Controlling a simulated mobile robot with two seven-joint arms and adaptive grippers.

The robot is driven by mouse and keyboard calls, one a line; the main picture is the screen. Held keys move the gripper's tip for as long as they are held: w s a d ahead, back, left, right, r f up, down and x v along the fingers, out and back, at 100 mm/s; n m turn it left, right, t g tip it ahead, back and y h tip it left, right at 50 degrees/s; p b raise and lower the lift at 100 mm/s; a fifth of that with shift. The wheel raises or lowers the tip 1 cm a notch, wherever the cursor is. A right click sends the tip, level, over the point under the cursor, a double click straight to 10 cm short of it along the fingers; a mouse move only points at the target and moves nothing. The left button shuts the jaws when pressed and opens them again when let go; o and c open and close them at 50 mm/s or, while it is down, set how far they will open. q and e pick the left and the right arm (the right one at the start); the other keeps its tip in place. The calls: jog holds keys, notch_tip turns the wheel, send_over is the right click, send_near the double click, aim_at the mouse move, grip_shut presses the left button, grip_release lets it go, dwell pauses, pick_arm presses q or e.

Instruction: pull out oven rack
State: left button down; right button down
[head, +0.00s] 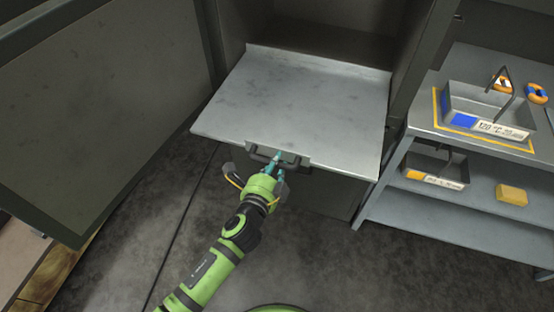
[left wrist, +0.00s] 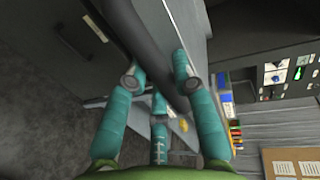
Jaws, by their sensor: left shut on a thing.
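The oven rack (head: 300,95) is a flat grey metal sheet that sticks out of the open oven (head: 325,35) in the head view. A dark handle (head: 262,154) is fixed along its front edge. My left gripper (head: 279,158) is at the right part of this handle, shut on it. In the left wrist view the teal fingers of my left gripper (left wrist: 160,85) close around the dark handle bar (left wrist: 150,60). The back end of the rack is inside the oven. My right gripper is not in view.
The oven door (head: 100,100) stands open on the left. On the right, a grey shelf unit (head: 425,125) holds a metal tray with a blue label (head: 480,112), a lower tray (head: 435,170) and a yellow block (head: 511,194). The floor (head: 310,255) in front is clear.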

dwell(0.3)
pick_arm(q)
jog(key=c, duration=1)
grip_release()
jog(key=v, duration=1.2)
jog(key=shift+a+f, duration=0.1)
